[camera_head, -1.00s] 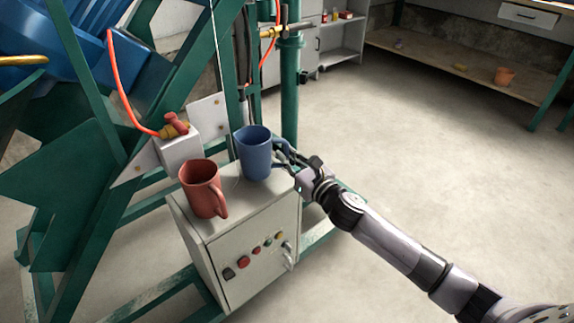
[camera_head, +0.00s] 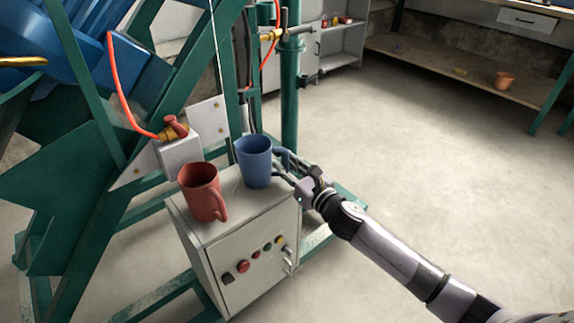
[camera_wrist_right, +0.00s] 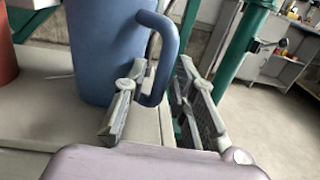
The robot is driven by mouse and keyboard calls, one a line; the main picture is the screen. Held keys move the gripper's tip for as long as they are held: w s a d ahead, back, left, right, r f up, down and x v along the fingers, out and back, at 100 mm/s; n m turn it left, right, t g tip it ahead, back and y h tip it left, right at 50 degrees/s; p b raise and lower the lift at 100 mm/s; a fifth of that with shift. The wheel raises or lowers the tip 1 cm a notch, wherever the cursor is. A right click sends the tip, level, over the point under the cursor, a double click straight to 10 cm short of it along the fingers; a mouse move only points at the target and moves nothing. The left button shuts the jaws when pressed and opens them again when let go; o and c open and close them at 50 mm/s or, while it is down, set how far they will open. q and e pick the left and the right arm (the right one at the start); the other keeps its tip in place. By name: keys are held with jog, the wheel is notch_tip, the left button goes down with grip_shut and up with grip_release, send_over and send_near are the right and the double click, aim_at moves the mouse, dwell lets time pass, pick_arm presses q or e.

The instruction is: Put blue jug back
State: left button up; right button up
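The blue jug (camera_head: 254,163) stands upright on top of the grey control box (camera_head: 240,215), beside the red jug (camera_head: 202,192). The blue jug (camera_wrist_right: 105,50) fills the left of the right wrist view, with its handle on the right side. My right gripper (camera_head: 284,166) is at the handle. In the wrist view its two fingers (camera_wrist_right: 163,75) are spread, one on each side of the handle, with a gap to the right finger. The red jug shows only as a sliver (camera_wrist_right: 7,50) at the left edge there. My left gripper is not in view.
A white valve block (camera_head: 180,155) with an orange hose stands behind the red jug. A green post (camera_head: 290,90) rises behind the box, close to my right gripper. Green machine frame fills the left. The floor (camera_head: 420,150) to the right is clear.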

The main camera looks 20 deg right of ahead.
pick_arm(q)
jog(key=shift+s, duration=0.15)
pick_arm(e)
jog(key=shift+o, duration=0.2)
jog(key=shift+r, duration=0.1)
jog(key=s+d+f+m+g+h, duration=0.1)
jog(key=s+d+f+m+h, duration=0.1)
jog(key=s+m, duration=0.45)
jog(key=s+d+f+m+h, duration=0.2)
jog(key=s+m, duration=0.4)
jog(key=s, duration=0.2)
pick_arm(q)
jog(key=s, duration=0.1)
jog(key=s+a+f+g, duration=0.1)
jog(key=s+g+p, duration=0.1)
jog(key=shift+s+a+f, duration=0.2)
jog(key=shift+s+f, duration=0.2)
pick_arm(e)
jog(key=s+a+f+m+g, duration=0.3)
jog(key=s+f+m+g, duration=0.2)
jog(key=s+m, duration=0.4)
jog(key=s+a+f+m+g, duration=0.3)
jog(key=s+m, duration=0.7)
jog(key=m, duration=0.5)
jog(key=f+g, duration=0.1)
jog(key=g, duration=0.1)
jog(key=shift+s+a+f+g, duration=0.2)
jog(key=shift+a+f+g, duration=0.1)
jog(key=shift+a+f, duration=0.1)
